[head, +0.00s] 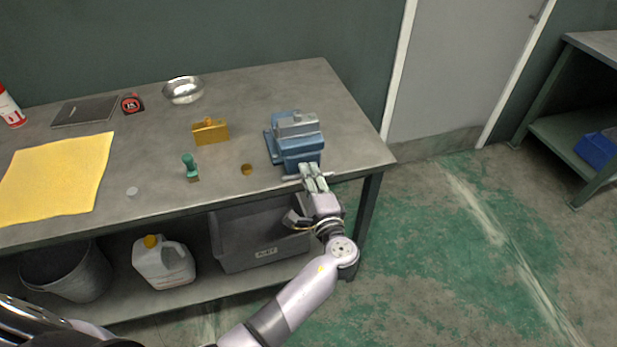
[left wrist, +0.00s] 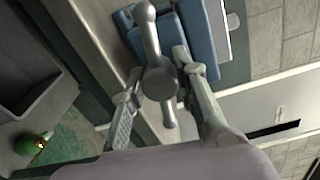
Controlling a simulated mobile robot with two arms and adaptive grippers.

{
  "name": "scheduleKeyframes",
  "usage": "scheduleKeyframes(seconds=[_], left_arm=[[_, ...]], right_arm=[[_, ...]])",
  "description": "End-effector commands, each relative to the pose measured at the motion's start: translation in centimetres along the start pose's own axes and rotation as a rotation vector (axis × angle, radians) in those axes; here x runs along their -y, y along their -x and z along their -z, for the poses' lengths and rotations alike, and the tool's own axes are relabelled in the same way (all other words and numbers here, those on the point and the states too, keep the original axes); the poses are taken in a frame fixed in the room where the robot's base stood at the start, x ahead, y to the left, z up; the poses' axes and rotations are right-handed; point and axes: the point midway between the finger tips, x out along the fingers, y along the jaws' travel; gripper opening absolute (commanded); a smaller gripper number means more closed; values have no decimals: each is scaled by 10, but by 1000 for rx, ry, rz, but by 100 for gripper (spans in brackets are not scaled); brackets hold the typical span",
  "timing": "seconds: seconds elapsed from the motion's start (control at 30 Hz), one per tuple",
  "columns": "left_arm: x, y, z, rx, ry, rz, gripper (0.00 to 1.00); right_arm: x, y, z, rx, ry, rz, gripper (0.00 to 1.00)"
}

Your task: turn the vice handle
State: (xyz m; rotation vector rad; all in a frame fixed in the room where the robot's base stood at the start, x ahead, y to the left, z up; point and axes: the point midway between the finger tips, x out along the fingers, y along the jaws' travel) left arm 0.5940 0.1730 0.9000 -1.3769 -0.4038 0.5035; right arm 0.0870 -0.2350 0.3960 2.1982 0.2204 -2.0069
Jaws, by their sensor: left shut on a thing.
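The blue-grey vice (head: 300,153) stands at the right front edge of the workbench, with its body also in the left wrist view (left wrist: 199,38). Its grey handle bar (left wrist: 150,35) runs through a round hub (left wrist: 160,82) at the vice's front. In the head view the handle (head: 291,178) shows as a short light bar beside my fingers. My left gripper (head: 312,176) reaches the vice front from below. In the left wrist view its fingers (left wrist: 157,70) lie on both sides of the hub and are shut on the handle. My right gripper is not in view.
The workbench (head: 238,195) also holds a brass block (head: 211,132), a green-handled stamp (head: 190,167), a metal bowl (head: 183,90) and a yellow cloth (head: 55,178). Below, a grey bin (head: 235,255) and a white jug (head: 163,264) stand on the shelf. The floor to the right is clear.

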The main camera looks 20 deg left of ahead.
Motion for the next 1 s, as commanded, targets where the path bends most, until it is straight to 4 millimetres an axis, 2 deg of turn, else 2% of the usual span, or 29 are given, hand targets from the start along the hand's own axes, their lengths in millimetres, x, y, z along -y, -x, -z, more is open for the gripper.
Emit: scheduleKeyframes(seconds=[0.03, 0.1, 0.13, 0.4, 0.77, 0.87, 1.0], left_arm=[[-6, 3, 2, -6, -5, -12, 0], [-6, 3, 2, -6, -5, -12, 0], [-6, 3, 2, -6, -5, -12, 29], [-3, 2, 1, -3, -2, -6, 47], [-2, 4, 0, -1, -1, -3, 48], [-2, 14, 1, -3, -1, -5, 48], [-2, 41, 1, -4, 0, -6, 48]], right_arm=[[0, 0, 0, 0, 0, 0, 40], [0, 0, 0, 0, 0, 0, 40], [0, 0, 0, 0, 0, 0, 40], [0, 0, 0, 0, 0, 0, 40], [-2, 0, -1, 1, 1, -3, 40], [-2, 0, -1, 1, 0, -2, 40], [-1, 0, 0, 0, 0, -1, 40]])
